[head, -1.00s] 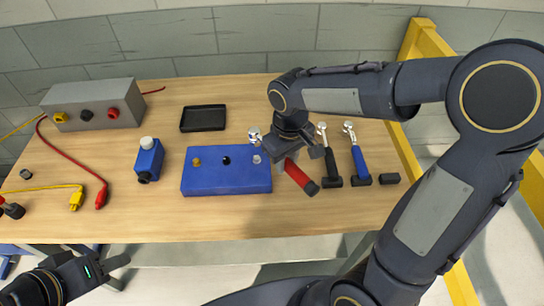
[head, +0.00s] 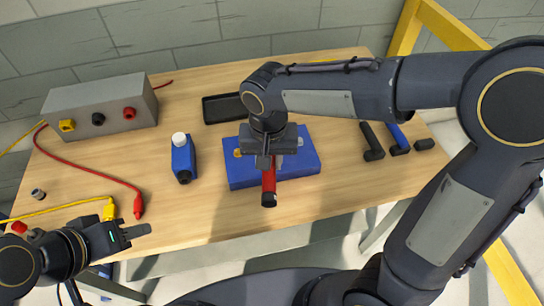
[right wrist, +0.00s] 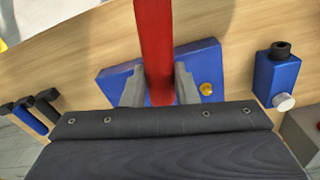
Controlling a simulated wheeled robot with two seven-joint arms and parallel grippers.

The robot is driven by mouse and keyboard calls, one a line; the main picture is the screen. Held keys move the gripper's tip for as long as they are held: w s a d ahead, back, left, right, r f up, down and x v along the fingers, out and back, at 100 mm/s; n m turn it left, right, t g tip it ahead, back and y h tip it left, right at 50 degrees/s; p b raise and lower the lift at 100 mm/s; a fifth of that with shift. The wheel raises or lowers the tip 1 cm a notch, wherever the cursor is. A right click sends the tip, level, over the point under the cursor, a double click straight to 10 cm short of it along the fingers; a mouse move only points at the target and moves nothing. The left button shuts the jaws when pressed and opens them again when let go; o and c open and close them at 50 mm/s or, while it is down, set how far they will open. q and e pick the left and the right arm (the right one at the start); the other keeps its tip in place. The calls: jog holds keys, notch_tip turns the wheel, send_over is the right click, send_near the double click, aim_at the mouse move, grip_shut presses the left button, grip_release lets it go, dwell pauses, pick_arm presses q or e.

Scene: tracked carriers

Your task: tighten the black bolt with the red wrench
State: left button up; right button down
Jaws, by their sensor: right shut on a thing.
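The red wrench (head: 268,187) is gripped in my right gripper (head: 266,163), over the front of the blue block (head: 305,168). Its red handle points toward me. In the right wrist view the red handle (right wrist: 154,45) runs between the two grey fingers (right wrist: 158,92).
A black tray (head: 222,108) lies behind. A grey box (head: 100,108) with cables is at the left.

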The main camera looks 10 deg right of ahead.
jog(key=shift+f+b, duration=0.5)
jog(key=shift+f, duration=0.05)
jog(key=w+d+f+n+p, duration=0.1)
jog(key=w+d+n, duration=0.1)
jog(key=d+n, duration=0.3)
jog(key=w+d+f+n, duration=0.2)
jog(key=d+n, duration=0.4)
jog(key=d, duration=0.1)
jog(key=shift+p, duration=0.35)
jog(key=shift+f+b, duration=0.75)
jog(key=shift+f, duration=0.1)
dwell(1.7)
